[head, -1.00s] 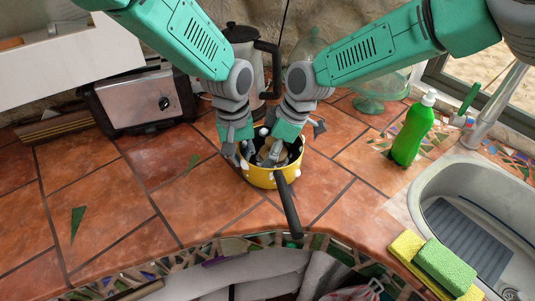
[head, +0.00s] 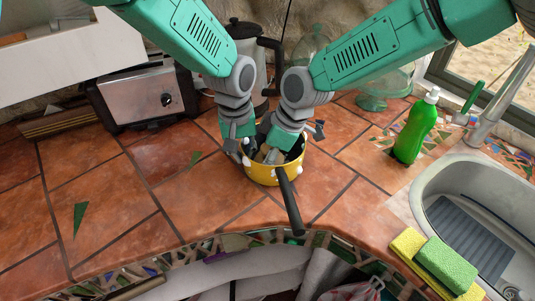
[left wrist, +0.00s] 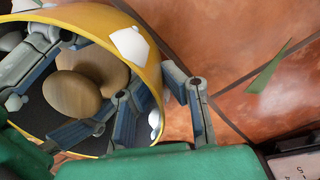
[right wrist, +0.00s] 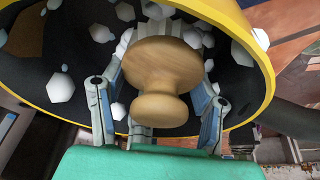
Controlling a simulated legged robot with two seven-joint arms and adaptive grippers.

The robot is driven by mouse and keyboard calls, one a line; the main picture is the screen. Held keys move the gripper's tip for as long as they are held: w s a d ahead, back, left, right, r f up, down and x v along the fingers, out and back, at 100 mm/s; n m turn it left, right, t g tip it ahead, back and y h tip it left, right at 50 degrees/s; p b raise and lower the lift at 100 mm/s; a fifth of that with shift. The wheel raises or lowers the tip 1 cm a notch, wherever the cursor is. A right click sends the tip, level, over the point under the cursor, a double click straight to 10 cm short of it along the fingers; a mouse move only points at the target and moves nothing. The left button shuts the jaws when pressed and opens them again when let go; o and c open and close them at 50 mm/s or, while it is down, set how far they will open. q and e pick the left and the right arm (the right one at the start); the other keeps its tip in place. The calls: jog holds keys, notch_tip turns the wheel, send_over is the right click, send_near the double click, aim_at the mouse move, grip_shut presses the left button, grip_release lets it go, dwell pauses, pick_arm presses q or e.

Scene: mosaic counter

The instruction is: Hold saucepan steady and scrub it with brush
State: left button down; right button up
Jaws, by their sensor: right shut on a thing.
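The yellow saucepan (head: 262,176) stands upright on the tiled counter, its black handle (head: 289,205) pointing to the front. White foam blobs cling to its wall and dark inside. My right gripper (head: 273,148) reaches into the pan. In the right wrist view its fingers are shut on the scrub brush (right wrist: 162,65), which has a round wooden knob; its bristles are mostly hidden. My left gripper (head: 242,152) is at the pan's left rim. In the left wrist view one finger is inside the yellow wall and one outside; I cannot tell whether both press on it.
A green soap bottle (head: 413,132) stands right of the pan, with the sink (head: 434,190) and sponges (head: 445,264) beyond. A toaster (head: 147,95) and a coffee pot (head: 243,60) stand behind. The counter left of the pan is mostly clear.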

jog(key=shift+w+d+f, duration=0.1)
jog(key=shift+w+d, duration=0.15)
jog(key=shift+w, duration=0.4)
jog(key=shift+w+d, duration=0.25)
jog(key=shift+w, duration=0.35)
jog(key=shift+w+d+f, duration=0.1)
jog(key=shift+w+d, duration=0.15)
jog(key=shift+w, duration=0.4)
jog(key=shift+s, duration=0.1)
jog(key=shift+s+a+r, duration=0.1)
jog(key=shift+s+a, duration=0.15)
jog(key=shift+s, duration=0.35)
jog(key=shift+s+a+f, duration=0.1)
jog(key=shift+s+a, duration=0.15)
jog(key=shift+s, duration=0.4)
jog(key=shift+s+a+r, duration=0.1)
jog(key=shift+s+a, duration=0.15)
jog(key=shift+s, duration=0.35)
